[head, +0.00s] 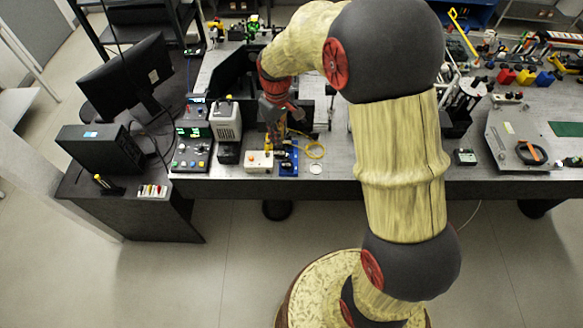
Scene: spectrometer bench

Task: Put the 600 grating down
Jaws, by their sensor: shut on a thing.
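My gripper (277,126) is over the front part of the dark bench (334,168), below the red wrist of my arm. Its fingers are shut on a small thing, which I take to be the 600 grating. The grating is too small and too much covered by the fingers to make out its label or tilt. Below and beside the fingers are a small blue mount (288,160) and a white box with an orange button (261,160). I cannot tell how high the gripper is above them.
A grey-white instrument (226,118) and a control box with green digits (192,145) stand left of the gripper. A yellow cable loop (314,150) and a small round disc (316,169) lie to the right. A monitor (125,80) stands far left. The bench's front strip is partly clear.

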